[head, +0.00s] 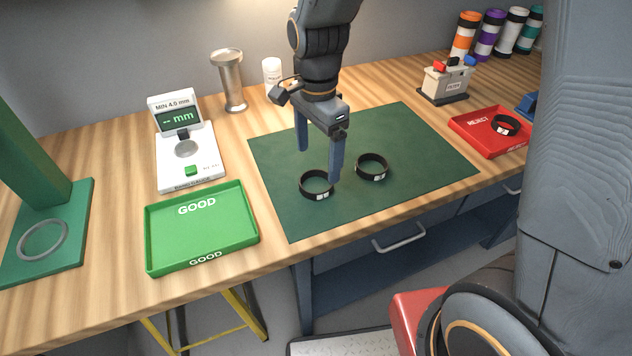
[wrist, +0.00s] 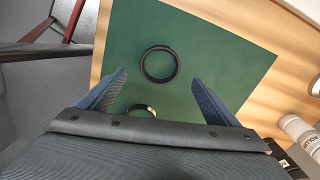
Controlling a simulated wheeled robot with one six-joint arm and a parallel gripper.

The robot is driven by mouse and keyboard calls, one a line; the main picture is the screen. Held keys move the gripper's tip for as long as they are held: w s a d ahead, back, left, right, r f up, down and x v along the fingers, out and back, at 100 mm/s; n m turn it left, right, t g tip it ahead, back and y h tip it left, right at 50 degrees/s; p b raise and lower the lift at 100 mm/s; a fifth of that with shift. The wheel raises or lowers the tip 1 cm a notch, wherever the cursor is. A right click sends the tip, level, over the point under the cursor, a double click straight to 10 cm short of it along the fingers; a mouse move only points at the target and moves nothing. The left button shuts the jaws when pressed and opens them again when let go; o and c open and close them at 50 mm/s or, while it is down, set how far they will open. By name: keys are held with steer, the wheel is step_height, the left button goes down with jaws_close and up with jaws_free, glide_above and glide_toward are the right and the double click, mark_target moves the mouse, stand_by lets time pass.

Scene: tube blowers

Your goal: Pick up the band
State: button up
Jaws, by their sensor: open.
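Two black bands, each with a small white label, lie on the green mat (head: 420,140). The left band (head: 309,194) is nearer the front edge, and the right band (head: 366,176) is a little apart from it. My gripper (head: 319,166) is open and empty above the mat, pointing down, with one finger in front of the space between the bands. A third black band (head: 506,126) lies in the red REJECT tray (head: 470,120).
A green GOOD tray (head: 170,240) stands left of the mat, with a white gauge (head: 205,165) behind it. A metal stand (head: 234,85), a white bottle (head: 272,72) and a small switch box (head: 446,82) stand at the back. A grey ring (head: 25,252) lies on a green base at left.

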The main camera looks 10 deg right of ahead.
mark_target(317, 187)
steer(key=shift+a+f+p, duration=0.1)
steer(key=shift+f+p, duration=0.9)
steer(key=shift+f, duration=2.3)
steer(key=c, duration=1.2)
steer(key=shift+o, duration=0.2)
